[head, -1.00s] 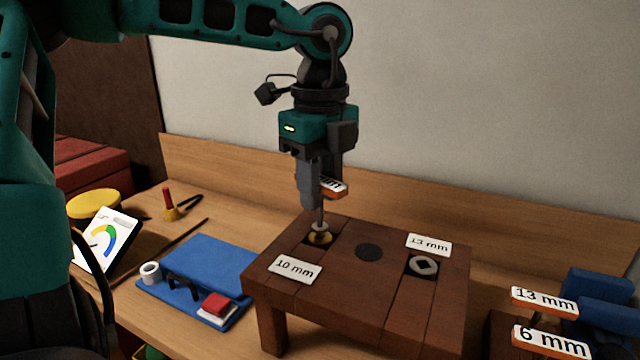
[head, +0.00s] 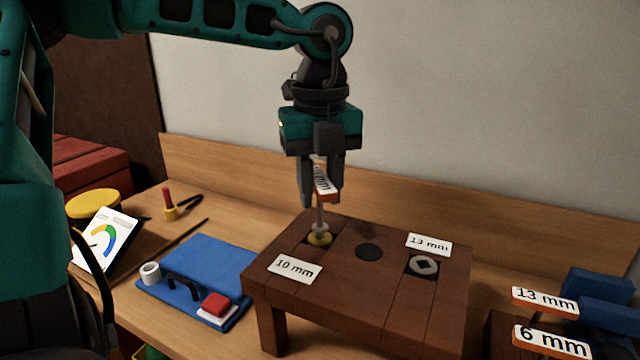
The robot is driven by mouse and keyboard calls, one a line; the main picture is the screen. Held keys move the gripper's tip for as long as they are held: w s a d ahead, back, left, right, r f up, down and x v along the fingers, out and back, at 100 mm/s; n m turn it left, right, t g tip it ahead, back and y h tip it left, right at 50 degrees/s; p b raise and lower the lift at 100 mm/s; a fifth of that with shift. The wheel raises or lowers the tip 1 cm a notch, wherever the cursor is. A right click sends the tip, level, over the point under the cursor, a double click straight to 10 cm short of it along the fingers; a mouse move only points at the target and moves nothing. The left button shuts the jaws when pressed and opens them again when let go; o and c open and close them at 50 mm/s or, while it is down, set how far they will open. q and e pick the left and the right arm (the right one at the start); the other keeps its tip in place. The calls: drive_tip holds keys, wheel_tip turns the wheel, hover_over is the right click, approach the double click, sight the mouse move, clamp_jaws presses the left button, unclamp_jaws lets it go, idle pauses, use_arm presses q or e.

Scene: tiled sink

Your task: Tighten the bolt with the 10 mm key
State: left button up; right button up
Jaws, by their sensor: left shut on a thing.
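My left gripper (head: 322,200) is shut on an orange-handled key (head: 326,186) with a white label, of which only "mm" can be read. The key's shaft points down to the brass-coloured bolt (head: 319,240) in the wooden stand, behind the "10 mm" label (head: 295,269). The key's lower end meets the bolt head; how deep it sits is hidden. A grey bolt (head: 423,265) sits in the stand's right side by the "13 mm" label (head: 429,245). My right gripper is not in view.
The wooden stand (head: 345,290) is on the bench, with a dark round spot (head: 369,252) in its middle. Keys labelled 13 mm (head: 545,299) and 6 mm (head: 552,342) are at the lower right.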

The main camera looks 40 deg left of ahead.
use_arm(q)
drive_tip(key=shift+m, duration=0.4)
drive_tip(key=m, duration=0.6)
drive_tip(key=shift+r, duration=0.1)
drive_tip(key=o, duration=1)
drive_tip(key=shift+c, duration=0.2)
